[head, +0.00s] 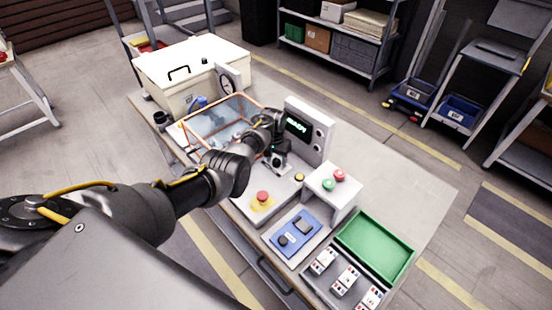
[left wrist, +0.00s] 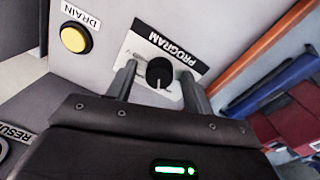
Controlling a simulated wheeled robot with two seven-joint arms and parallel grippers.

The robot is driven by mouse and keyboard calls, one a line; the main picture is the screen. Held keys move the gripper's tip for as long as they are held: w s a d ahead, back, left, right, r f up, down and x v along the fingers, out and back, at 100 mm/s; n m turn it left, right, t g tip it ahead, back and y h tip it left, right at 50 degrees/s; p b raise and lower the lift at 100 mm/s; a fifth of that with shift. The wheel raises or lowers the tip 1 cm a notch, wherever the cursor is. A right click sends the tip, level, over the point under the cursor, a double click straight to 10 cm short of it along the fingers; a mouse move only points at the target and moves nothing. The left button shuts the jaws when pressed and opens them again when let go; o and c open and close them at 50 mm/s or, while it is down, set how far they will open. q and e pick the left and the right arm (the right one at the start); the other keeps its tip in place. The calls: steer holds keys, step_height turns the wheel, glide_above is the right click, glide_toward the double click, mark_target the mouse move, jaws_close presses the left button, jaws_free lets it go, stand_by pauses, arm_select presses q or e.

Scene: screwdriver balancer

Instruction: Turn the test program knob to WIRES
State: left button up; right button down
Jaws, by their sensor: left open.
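The program knob (left wrist: 159,72) is black and round, under a black label strip reading PROGRAM (left wrist: 166,47), upside down in the left wrist view. A pale pointer line on the knob points down in that picture. No position names, such as WIRES, can be read. My left gripper (left wrist: 157,78) is open, with one finger on each side of the knob and visible gaps to it. In the head view my left gripper (head: 274,150) is over the tester in front of the display (head: 298,127), which shows green text; the gripper largely hides the knob there. My right gripper is not in view.
A yellow DRAIN button (left wrist: 75,38) is beside the knob's plate. An orange-framed clear tank (head: 222,117) stands close left of the gripper. A red button (head: 262,196), a box with red and green buttons (head: 333,185) and a green tray (head: 375,245) are on the bench.

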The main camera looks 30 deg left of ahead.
mark_target(275, 160)
arm_select(q)
step_height(275, 160, up, 11)
steer(key=shift+a, duration=0.3)
steer(key=shift+f, duration=0.15)
stand_by(0.4)
